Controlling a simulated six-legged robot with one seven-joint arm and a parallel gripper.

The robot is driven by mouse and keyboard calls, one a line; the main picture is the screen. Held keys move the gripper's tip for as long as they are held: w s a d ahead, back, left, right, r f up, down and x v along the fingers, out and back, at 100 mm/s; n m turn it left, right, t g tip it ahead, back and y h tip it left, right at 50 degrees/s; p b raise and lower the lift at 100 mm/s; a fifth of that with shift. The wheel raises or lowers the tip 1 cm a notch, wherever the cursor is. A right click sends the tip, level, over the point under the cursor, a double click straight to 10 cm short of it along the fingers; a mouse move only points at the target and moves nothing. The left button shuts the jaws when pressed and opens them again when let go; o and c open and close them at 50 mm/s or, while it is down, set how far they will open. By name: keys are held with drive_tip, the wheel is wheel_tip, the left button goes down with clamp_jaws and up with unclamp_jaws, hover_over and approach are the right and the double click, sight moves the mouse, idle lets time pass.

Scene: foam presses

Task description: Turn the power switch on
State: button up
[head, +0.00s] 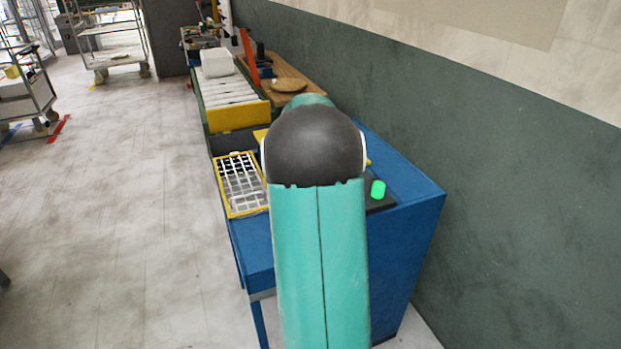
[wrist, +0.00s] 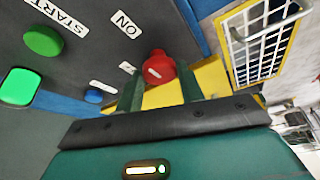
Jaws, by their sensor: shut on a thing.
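The power switch is a red knob (wrist: 158,66) with a white mark on top, in the wrist view, on a dark control panel (wrist: 165,20). Which label the white mark points at, I cannot tell. In the head view my arm hides the switch and gripper.
The panel also holds a green START button (wrist: 43,40), a blue button (wrist: 93,96) and a lit green lamp (wrist: 19,87). A yellow-framed grid (head: 239,184) lies left of my arm on the blue machine (head: 415,205).

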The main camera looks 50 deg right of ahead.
idle(0.3)
drive_tip(key=o, duration=1)
drive_tip(key=shift+c, duration=0.2)
drive_tip(key=shift+r, duration=0.1)
drive_tip(key=v, duration=1.3)
drive_tip(key=shift+r, duration=0.35)
